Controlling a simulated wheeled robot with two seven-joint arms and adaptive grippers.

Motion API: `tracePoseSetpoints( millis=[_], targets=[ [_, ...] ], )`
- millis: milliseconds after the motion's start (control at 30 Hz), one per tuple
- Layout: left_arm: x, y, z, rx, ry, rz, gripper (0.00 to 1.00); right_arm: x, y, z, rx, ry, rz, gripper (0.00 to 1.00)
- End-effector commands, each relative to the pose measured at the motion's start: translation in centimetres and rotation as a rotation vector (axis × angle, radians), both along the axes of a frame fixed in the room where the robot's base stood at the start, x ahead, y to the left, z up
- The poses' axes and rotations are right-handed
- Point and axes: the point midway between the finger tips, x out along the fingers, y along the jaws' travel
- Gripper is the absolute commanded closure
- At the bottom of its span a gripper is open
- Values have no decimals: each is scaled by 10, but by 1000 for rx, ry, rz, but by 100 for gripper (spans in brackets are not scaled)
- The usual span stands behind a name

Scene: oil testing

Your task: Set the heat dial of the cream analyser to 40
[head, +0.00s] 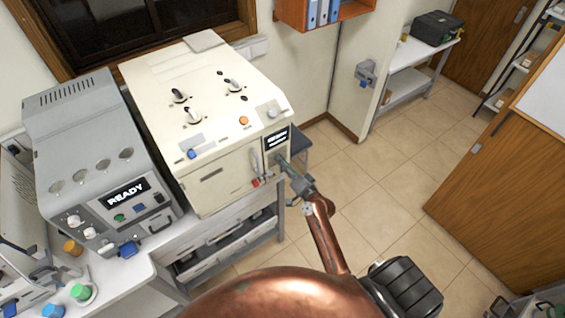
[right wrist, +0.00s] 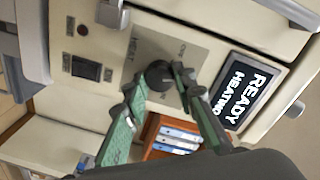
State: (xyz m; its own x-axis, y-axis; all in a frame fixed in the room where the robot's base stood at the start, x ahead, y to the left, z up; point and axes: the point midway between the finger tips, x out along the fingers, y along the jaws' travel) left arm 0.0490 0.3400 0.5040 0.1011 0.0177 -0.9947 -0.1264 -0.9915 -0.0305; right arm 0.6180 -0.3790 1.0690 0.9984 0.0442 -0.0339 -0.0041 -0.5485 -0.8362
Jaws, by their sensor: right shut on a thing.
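The cream analyser (head: 215,180) is a large cream box on the bench, with a small dark display (head: 277,140) on its front right. In the right wrist view the display (right wrist: 249,91) reads "READY" and "HEATING". The black round heat dial (right wrist: 158,76) is on a grey plate beside that display. My right gripper (head: 284,163) reaches the front panel below the display, and its green fingers (right wrist: 160,79) are shut on the dial, one on each side. The dial's scale is mostly unreadable and partly hidden by the fingers. My left gripper is not in view.
A grey instrument (head: 85,150) reading "READY" stands left of the analyser. Bottles with green (head: 81,292) and blue caps stand at the lower left. A lever (head: 256,163) hangs on the analyser's front near my gripper. The floor (head: 370,175) to the right is clear.

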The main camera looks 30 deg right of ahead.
Motion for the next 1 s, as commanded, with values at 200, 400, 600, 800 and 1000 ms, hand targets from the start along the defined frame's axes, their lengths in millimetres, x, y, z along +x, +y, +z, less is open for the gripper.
tracePoseSetpoints(
  millis=[200, 400, 600, 800, 1000],
  targets=[
    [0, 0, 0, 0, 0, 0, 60, 0, -1, 1, -2, -3, -3, 99],
    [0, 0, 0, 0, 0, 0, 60, 0, -1, 1, -2, -3, -2, 64],
    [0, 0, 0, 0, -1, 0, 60, 0, -1, 1, -2, -1, -1, 57],
    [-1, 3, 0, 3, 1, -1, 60, -2, -1, 0, -2, -1, -1, 57],
    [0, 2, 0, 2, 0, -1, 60, -26, -3, 0, -3, 1, -2, 57]
  ],
)
